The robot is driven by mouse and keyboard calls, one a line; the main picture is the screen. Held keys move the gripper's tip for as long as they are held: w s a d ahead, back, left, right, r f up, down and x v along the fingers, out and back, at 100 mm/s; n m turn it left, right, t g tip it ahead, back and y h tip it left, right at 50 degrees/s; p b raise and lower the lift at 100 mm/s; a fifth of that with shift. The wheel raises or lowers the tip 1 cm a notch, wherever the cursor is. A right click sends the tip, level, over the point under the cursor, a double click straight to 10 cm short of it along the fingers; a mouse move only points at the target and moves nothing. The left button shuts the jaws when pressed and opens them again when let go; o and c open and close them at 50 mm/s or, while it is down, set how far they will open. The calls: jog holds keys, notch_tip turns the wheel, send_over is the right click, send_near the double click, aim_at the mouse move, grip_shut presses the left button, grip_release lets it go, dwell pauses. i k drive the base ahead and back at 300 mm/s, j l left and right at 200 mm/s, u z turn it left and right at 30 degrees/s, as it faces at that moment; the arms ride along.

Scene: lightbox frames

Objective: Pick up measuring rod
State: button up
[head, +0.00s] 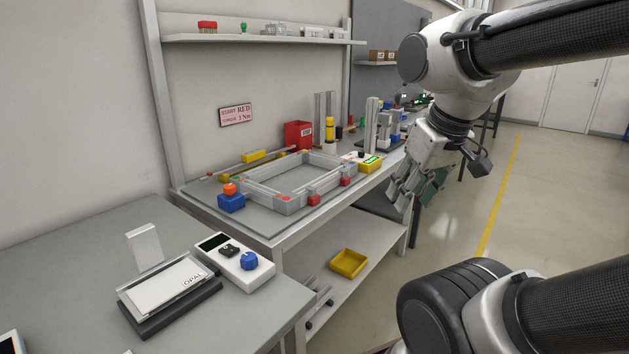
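A long thin rod (270,163), yellowish with a darker end, lies along the back of the workbench behind the grey rectangular frame (262,184); it looks like the measuring rod, but it is small and partly hidden by the frame. My gripper (408,196) hangs in the air at the right, in front of the bench's right end, well apart from the rod. Its fingers point down and to the left. A green flat patch shows beside the fingers; I cannot tell whether it is held or lies behind them.
A blue block with an orange knob (231,199), a red bin (298,134) and a yellow device (370,164) stand around the frame. Nearer are a grey table (80,270), a white panel marked OPAL (165,286) and a control box (236,262). Open floor (540,200) lies right.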

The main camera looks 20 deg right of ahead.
aim_at(250, 156)
jog(key=i+l+u, duration=0.1)
jog(key=l, duration=0.3)
jog(key=i+l+u, duration=0.1)
jog(key=l, duration=0.35)
jog(key=i+l+u, duration=0.1)
jog(key=l, duration=0.3)
jog(key=i+l+u, duration=0.1)
jog(key=l, duration=0.35)
jog(key=i+l+u, duration=0.15)
jog(key=l, duration=0.2)
jog(key=i+l+u, duration=0.15)
jog(key=l, duration=0.2)
jog(key=i+l+u, duration=0.15)
jog(key=l, duration=0.25)
jog(key=i+l+u, duration=0.15)
jog(key=i+l, duration=0.15)
jog(key=i, duration=0.2)
